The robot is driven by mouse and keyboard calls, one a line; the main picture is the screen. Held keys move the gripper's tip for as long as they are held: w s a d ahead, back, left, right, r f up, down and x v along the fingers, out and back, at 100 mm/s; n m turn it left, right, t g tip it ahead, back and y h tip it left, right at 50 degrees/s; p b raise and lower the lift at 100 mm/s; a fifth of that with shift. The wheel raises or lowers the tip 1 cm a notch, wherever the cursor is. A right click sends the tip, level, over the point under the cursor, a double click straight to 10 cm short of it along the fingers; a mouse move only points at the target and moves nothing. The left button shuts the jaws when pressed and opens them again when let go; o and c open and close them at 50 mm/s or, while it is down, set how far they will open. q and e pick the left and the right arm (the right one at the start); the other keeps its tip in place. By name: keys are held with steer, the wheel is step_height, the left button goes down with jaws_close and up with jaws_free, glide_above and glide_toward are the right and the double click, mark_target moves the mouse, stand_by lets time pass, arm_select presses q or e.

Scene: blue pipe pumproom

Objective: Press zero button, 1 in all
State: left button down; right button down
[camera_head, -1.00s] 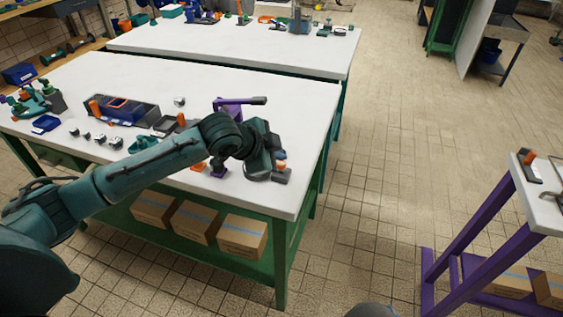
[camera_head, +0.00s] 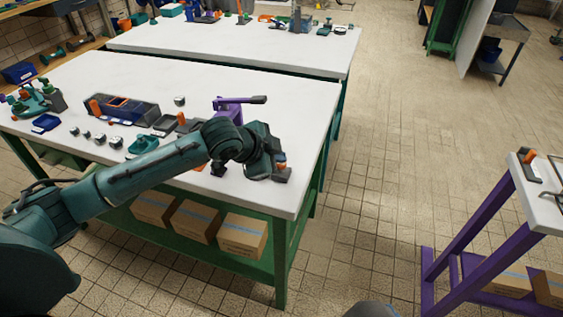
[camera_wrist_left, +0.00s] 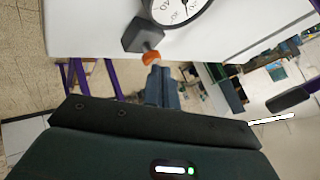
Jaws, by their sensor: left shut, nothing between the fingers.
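A round white dial gauge (camera_wrist_left: 182,8) with a dark rim shows partly at the top of the left wrist view. Beside it, a dark block (camera_wrist_left: 141,34) carries an orange button (camera_wrist_left: 151,57). No lettering on the button is legible. My left gripper (camera_head: 264,160) is over the near right corner of the white table. In the left wrist view its bluish fingers (camera_wrist_left: 157,74) are shut and empty, with tips close to the orange button. I cannot tell whether they touch it. In the head view my gripper and arm hide much of this spot. My right gripper is not in view.
The white table (camera_head: 85,75) holds a purple lever fixture (camera_head: 231,106), a dark box with orange parts (camera_head: 122,109) and several small items. A second white table (camera_head: 240,45) stands behind. A purple-legged table (camera_head: 548,205) is at right.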

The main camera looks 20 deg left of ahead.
arm_select(q)
steer(key=shift+f, duration=0.75)
stand_by(0.3)
steer(key=shift+r, duration=0.1)
steer(key=shift+r+p, duration=1.3)
steer(key=shift+p, duration=0.05)
steer(key=shift+r, duration=0.1)
step_height(320, 180, up, 5)
steer(key=p, duration=0.5)
steer(key=shift+p, duration=0.4)
